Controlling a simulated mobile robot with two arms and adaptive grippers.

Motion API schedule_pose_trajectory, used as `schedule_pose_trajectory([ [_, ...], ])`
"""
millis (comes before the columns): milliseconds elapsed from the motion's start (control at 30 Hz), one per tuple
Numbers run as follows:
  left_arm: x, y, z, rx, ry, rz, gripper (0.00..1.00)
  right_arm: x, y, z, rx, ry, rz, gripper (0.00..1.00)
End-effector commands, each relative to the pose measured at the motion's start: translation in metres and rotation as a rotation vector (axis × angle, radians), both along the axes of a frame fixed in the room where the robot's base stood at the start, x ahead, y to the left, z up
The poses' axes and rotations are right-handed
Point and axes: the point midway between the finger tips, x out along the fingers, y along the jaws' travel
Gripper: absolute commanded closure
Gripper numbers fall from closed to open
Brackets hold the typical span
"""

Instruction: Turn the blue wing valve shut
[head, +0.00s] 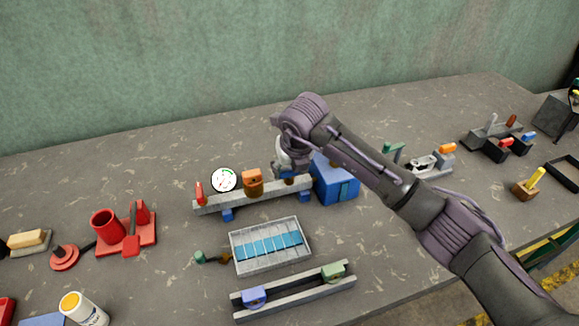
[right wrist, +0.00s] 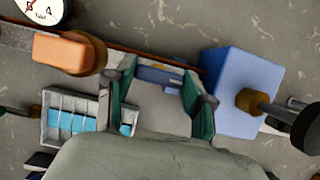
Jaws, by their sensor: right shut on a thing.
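The blue wing valve (right wrist: 158,74) shows in the right wrist view between the two green-padded fingers of my right gripper (right wrist: 158,100). The gripper is shut on the wing from above, with a finger at each end. In the head view my right gripper (head: 287,166) is over the right end of a grey pipe bar (head: 230,200) on blue feet. It hides most of the valve there, so the wing's exact angle is hard to tell. My left gripper is not in view.
An orange valve block (head: 252,182), a round gauge (head: 224,180) and a red handle (head: 200,193) share the bar. A blue box (head: 335,185) stands close to the gripper's right. A grey tray (head: 270,264) with blue strips lies in front.

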Motion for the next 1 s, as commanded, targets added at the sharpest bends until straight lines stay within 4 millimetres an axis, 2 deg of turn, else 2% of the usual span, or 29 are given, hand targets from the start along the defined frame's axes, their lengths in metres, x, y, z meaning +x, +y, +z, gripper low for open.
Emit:
schedule_pose_trajectory([
  [367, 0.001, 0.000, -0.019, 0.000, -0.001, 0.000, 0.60, 0.001, -0.002, -0.002, 0.000, -0.003, 0.128, 0.81],
  [700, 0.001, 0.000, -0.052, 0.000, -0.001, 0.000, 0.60, 0.003, -0.003, -0.003, 0.000, -0.005, 0.428, 0.81],
  [1000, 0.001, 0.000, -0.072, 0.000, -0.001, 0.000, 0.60, 0.004, -0.003, -0.001, 0.000, -0.004, 0.712, 0.81],
])
